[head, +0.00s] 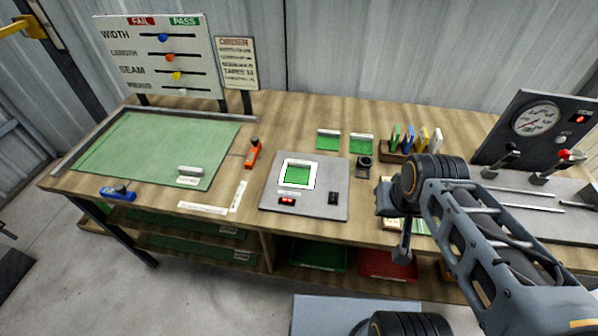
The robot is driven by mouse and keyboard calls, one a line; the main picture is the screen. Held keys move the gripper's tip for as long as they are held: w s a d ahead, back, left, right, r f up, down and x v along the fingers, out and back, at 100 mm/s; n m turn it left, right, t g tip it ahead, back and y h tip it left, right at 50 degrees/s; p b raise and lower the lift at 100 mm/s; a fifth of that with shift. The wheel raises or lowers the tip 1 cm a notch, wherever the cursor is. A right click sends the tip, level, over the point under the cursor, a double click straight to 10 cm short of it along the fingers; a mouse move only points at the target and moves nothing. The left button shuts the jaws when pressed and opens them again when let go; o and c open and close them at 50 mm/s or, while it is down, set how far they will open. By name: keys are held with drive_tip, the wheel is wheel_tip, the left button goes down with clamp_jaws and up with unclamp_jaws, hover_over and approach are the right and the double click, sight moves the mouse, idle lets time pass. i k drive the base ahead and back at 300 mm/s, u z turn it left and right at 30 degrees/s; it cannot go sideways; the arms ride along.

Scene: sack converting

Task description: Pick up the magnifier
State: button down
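A small dark object with a round top, which looks like the magnifier (364,162), stands on the wooden bench just right of the grey plate. My gripper (402,252) hangs near the bench's front edge, lower right of the magnifier and apart from it. My wrist hides much of the gripper, and its finger gap does not show clearly. I see nothing held in it.
The grey plate (272,200) carries a lit green sample. Two green swatches (328,140) lie behind it. A rack (394,154) of coloured tags stands right of the magnifier. A gauge panel (540,122) with levers is at far right. A green mat (140,150) covers the left.

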sight(364, 163)
drive_tip(key=u, duration=0.8)
drive_tip(key=i, duration=0.35)
drive_tip(key=u, duration=0.85)
